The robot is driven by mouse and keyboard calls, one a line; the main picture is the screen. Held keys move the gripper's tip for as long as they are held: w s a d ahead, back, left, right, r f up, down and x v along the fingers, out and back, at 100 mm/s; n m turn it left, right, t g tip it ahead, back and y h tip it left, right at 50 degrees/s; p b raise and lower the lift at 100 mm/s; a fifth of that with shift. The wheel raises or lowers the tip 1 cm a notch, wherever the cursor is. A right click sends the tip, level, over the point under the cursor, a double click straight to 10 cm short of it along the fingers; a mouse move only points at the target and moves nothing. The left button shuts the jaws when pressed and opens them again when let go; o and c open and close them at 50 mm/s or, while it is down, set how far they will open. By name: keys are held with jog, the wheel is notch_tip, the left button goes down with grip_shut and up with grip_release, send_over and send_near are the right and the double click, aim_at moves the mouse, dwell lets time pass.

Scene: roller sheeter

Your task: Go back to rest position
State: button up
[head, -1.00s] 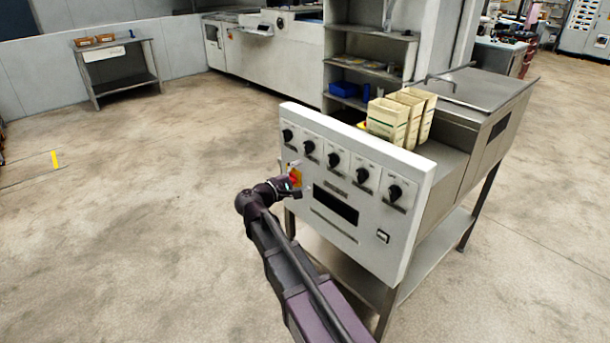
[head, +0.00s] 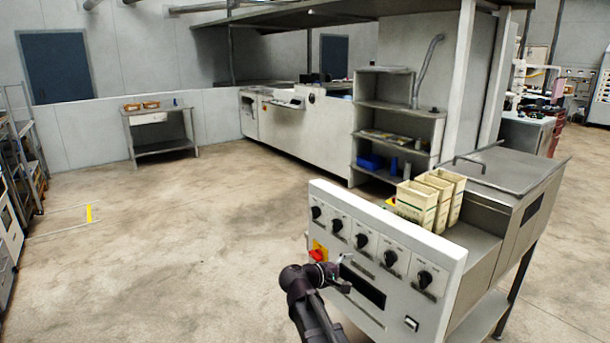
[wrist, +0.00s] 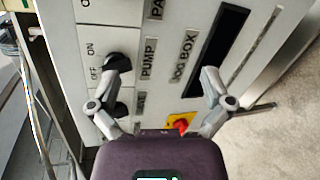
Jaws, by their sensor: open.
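My gripper (head: 343,273) is in front of the control panel (head: 388,228) of the steel machine, near the lower left of the panel. In the wrist view my gripper (wrist: 162,82) has its two fingers spread wide with nothing between them. The red switch on a yellow plate (head: 318,252) is just up and left of the gripper in the head view. In the wrist view the red switch (wrist: 181,124) lies between the finger bases, partly hidden by my gripper body. A black knob (wrist: 118,62) shows beside the left finger.
Several black knobs line the top of the panel, one at its right end (head: 425,279). Cream containers (head: 416,205) stand behind the panel. A shelf unit (head: 400,110) and a small table (head: 160,115) stand farther back. The floor to the left is open.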

jog(key=s+d+f+m+g+y+p, duration=0.4)
jog(key=s+d+m+g+y, duration=0.15)
jog(key=s, duration=0.25)
jog(key=s+a+m+g+y+p, duration=0.1)
jog(key=s+m+g+y+p, duration=0.1)
jog(key=s+m+y+p, duration=0.2)
jog(key=shift+s+a+y+p, duration=0.4)
jog(key=shift+s+y, duration=1.35)
jog(key=shift+s, duration=1.9)
jog(key=shift+d+f, duration=0.1)
